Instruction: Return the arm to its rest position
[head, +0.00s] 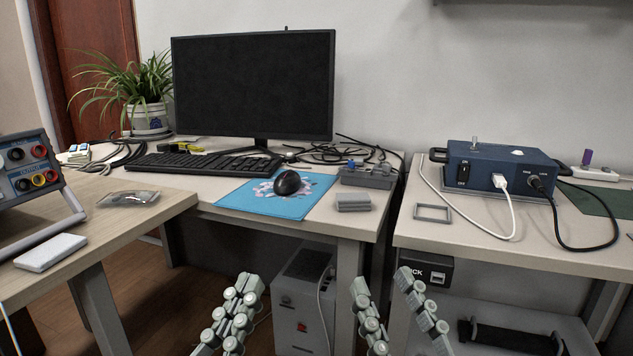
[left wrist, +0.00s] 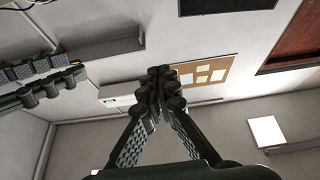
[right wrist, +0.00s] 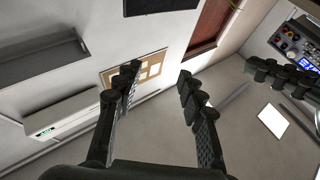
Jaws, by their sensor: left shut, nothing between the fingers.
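My left gripper (head: 246,286) hangs in front of the desks at the bottom of the head view. Its fingertips meet in the left wrist view (left wrist: 162,76), with nothing between them. My right gripper (head: 382,280) is to the right of it at about the same height. Its two fingers stand apart and empty, which the right wrist view (right wrist: 158,78) also shows. Both grippers are apart from the furniture and hold nothing. Each wrist view also shows the other gripper's fingers at one side. Most of both arms is out of view.
The middle desk holds a monitor (head: 253,88), keyboard (head: 205,163), blue mat (head: 238,197) and mouse (head: 288,183). A blue LED device box (head: 490,165) with cables sits on the right desk. An instrument (head: 28,172) stands at left. A white case (head: 301,300) is under the middle desk.

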